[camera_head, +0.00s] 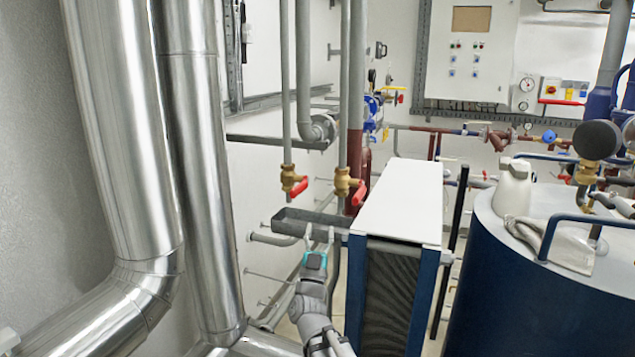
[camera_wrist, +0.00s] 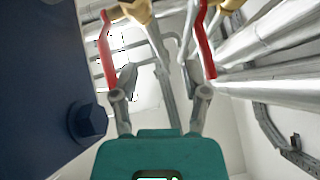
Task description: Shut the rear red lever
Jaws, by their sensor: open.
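Two brass valves with red levers sit on vertical pipes in the head view. One red lever (camera_head: 299,187) is on the left valve (camera_head: 289,178), the other (camera_head: 360,193) on the right valve (camera_head: 343,182). Both levers slant rather than lie level. I cannot tell for sure which is the rear one. My gripper (camera_head: 320,235) is below the valves, open and empty, fingers pointing up. In the wrist view, my gripper (camera_wrist: 159,78) has its fingers apart, with one red lever (camera_wrist: 107,40) beyond the left finger and another (camera_wrist: 204,45) beyond the right; neither is gripped.
The plate exchanger with a white top (camera_head: 400,203) stands close right of my gripper; its blue side (camera_wrist: 40,80) fills the wrist view's left. A grey trough (camera_head: 310,218) is just behind my gripper. Large silver pipes (camera_head: 130,130) stand left, a blue tank (camera_head: 530,290) right.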

